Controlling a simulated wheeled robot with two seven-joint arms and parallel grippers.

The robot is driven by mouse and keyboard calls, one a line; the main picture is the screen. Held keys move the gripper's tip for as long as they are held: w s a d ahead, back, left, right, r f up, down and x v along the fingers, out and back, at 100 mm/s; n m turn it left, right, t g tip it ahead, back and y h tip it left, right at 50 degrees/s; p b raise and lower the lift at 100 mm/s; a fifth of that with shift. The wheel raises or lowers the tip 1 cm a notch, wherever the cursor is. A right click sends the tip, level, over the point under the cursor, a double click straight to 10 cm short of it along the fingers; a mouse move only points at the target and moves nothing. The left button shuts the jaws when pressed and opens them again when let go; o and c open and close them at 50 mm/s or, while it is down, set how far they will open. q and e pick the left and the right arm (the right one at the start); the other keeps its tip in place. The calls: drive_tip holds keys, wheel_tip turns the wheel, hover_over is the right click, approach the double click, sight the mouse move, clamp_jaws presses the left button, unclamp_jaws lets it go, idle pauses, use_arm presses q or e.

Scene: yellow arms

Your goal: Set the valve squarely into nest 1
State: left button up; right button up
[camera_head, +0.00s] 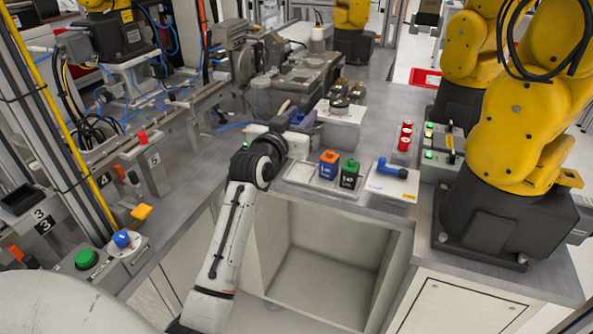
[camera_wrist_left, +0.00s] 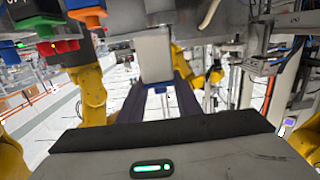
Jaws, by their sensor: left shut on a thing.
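My left gripper (camera_head: 294,117) reaches in over the table's middle, its two dark purple fingers closed around a small part. In the left wrist view the fingers (camera_wrist_left: 160,94) stand on both sides of this blue part, which I take for the valve (camera_wrist_left: 160,88). Most of it is hidden by the fingers, so its tilt cannot be told. A pale grey block (camera_wrist_left: 153,55) shows just beyond it; whether they touch cannot be told. No label marking nest 1 can be read. My right gripper is not in view.
A shallow tray (camera_head: 297,176) holds a blue-orange block (camera_head: 329,164) and a green-black block (camera_head: 349,173). A white block (camera_head: 385,185) bears a blue angled part (camera_head: 391,169). A white box (camera_head: 342,113) with round parts stands near the gripper.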

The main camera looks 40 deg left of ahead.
use_arm(q)
drive_tip(key=shift+r, duration=0.1)
wheel_tip(320, 180, down, 5)
drive_tip(key=shift+r, duration=0.1)
wheel_tip(320, 180, down, 5)
drive_tip(key=shift+r, duration=0.1)
idle(0.5)
drive_tip(key=shift+f, duration=0.2)
drive_tip(key=o, duration=1.2)
